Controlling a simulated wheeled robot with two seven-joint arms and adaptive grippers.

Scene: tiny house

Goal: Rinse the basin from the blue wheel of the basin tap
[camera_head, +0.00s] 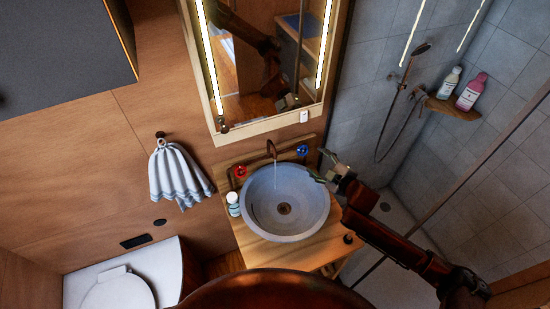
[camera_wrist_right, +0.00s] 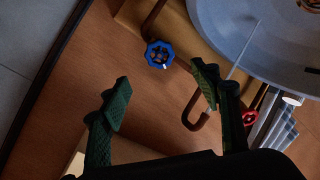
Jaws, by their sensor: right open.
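The round grey basin (camera_head: 318,222) sits on a wooden counter. The copper tap (camera_head: 271,150) stands behind it, and a thin stream of water falls from its spout into the basin. The blue wheel (camera_head: 302,150) is right of the tap, the red wheel (camera_head: 241,171) left of it. My right gripper (camera_head: 320,166) is open and empty at the basin's right rim, near the blue wheel. In the right wrist view the blue wheel (camera_wrist_right: 158,54) shows ahead of the open fingers (camera_wrist_right: 163,84), apart from them. My left gripper is not in view.
A small bottle (camera_head: 233,203) stands on the counter left of the basin. A lit mirror (camera_head: 262,65) hangs above and reflects my arm. A towel (camera_head: 178,176) hangs at left. The shower, with bottles on a shelf (camera_head: 452,107), is at right.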

